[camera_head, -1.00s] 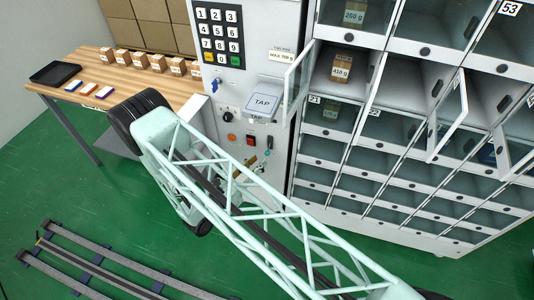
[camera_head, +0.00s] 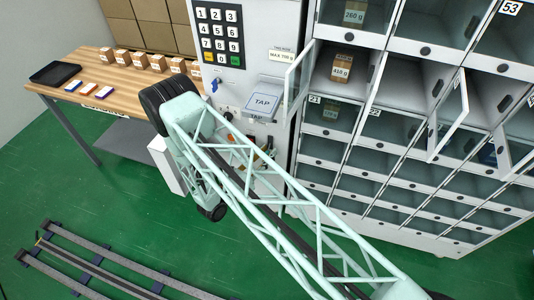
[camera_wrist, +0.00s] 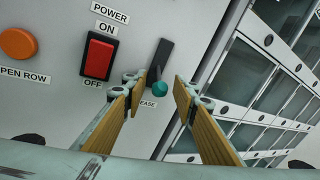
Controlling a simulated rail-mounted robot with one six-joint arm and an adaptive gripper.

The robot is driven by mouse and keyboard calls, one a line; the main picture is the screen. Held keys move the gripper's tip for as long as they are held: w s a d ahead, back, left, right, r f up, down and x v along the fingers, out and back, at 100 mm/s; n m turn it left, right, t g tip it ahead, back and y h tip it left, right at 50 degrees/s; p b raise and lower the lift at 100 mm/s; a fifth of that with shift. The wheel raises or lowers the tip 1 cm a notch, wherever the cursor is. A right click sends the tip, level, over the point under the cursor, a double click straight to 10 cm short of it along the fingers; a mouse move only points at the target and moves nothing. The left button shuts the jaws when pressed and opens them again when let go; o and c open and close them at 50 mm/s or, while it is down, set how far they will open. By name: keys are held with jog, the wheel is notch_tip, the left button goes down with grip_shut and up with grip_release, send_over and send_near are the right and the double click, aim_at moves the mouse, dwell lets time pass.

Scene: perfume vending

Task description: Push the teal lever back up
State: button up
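The teal lever shows in the wrist view as a round teal knob (camera_wrist: 160,88) at the lower end of a dark upright slot plate (camera_wrist: 161,62). A partly hidden label ending in "EASE" is just below it. My gripper (camera_wrist: 161,80) is open, with one tan finger pad left of the knob and one right of it. I see gaps on both sides, and nothing is held. How far the fingertips are from the panel is hard to tell. In the head view my arm covers much of the lower panel.
Left of the lever are a red power switch (camera_wrist: 98,56) and an orange round button (camera_wrist: 17,43). Glass-door lockers (camera_wrist: 262,85) stand to the right, some doors swung open (camera_head: 452,115). A TAP reader (camera_head: 262,102) juts out above the controls. A wooden table (camera_head: 110,95) stands left.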

jog(key=shift+c, duration=0.4)
jog(key=c, duration=0.8)
jog(key=shift+o, duration=0.2)
